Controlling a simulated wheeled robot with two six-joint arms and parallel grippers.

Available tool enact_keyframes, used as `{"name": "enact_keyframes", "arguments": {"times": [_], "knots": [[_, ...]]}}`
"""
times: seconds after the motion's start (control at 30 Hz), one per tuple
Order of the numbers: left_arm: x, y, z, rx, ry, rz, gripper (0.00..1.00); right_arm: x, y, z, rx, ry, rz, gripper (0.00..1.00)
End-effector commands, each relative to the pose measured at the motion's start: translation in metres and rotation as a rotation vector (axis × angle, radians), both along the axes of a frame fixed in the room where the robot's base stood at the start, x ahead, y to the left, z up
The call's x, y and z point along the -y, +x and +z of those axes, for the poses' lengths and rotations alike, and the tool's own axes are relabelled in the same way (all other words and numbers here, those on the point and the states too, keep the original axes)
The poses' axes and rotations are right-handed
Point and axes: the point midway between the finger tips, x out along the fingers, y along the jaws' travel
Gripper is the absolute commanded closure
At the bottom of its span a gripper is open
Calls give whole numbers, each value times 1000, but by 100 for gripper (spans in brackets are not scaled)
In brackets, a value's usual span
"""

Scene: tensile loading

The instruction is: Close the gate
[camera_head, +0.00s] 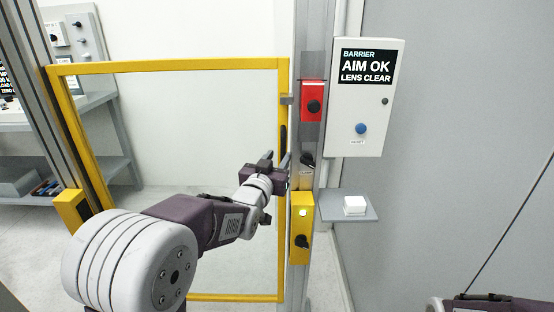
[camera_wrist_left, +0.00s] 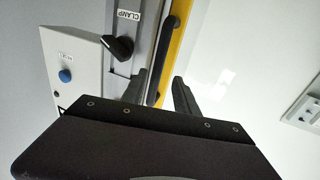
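The gate is a yellow frame (camera_head: 170,66) around a clear panel, in the left half of the head view. Its right upright stands beside a grey post (camera_head: 312,60); I cannot tell whether a small gap is left. A black bar handle (camera_wrist_left: 168,50) runs along the yellow gate upright (camera_wrist_left: 188,25) in the left wrist view. My left gripper (camera_head: 273,160) is at the handle's height. Its fingers (camera_wrist_left: 162,95) are apart, one on each side of the handle's lower end; contact is not clear. My right gripper is out of view.
The post carries a red switch box (camera_head: 312,92), a black clamp knob (camera_head: 307,160) and a yellow box with a knob (camera_head: 301,215). A white barrier box (camera_head: 370,130) reads "AIM OK, LENS CLEAR". Below it, a small shelf (camera_head: 335,207) holds a white block (camera_head: 354,205).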

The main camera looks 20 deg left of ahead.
Motion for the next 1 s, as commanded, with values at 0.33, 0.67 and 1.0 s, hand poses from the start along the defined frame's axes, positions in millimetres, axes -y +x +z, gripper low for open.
{"name": "enact_keyframes", "arguments": {"times": [0.33, 0.67, 1.0], "knots": [[-2, -64, 2, 2, 1, 1, 64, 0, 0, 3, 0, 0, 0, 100], [-3, -90, 0, -1, 1, 1, 64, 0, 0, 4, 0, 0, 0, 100], [0, -88, -7, -16, 0, -5, 64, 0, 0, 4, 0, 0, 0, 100]]}}
